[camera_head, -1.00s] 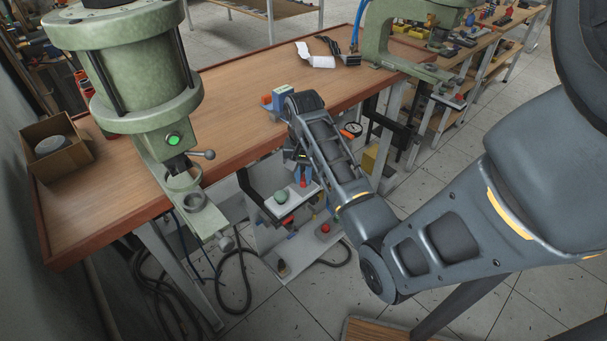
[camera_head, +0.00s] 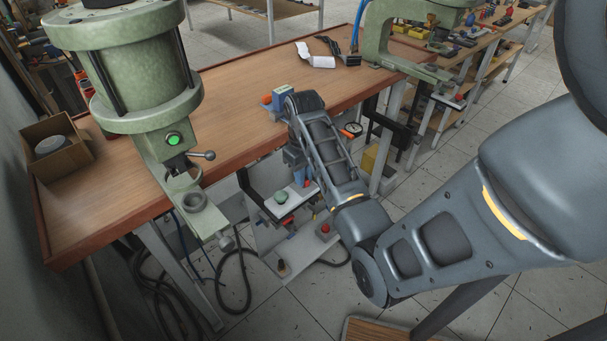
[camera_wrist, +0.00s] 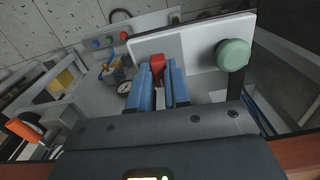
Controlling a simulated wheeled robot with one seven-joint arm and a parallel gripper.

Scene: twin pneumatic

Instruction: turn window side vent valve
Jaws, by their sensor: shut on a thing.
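A small red valve handle (camera_wrist: 157,62) stands at the edge of a white panel (camera_wrist: 180,42) in the wrist view. My gripper (camera_wrist: 160,72) has blue fingers closed around this red handle. A large green knob (camera_wrist: 233,54) sits on the same panel, to the right of the fingers and apart from them. In the head view my gripper (camera_head: 304,178) is low in front of the bench edge, beside the panel with the green knob (camera_head: 281,196). The handle's lower part is hidden between the fingers.
A round gauge (camera_wrist: 125,87) and small coloured buttons lie left of the fingers in the wrist view. The wooden bench (camera_head: 240,110) is above my gripper. A green press (camera_head: 150,80) stands at the left, another (camera_head: 380,40) at the back. Hoses hang below the bench.

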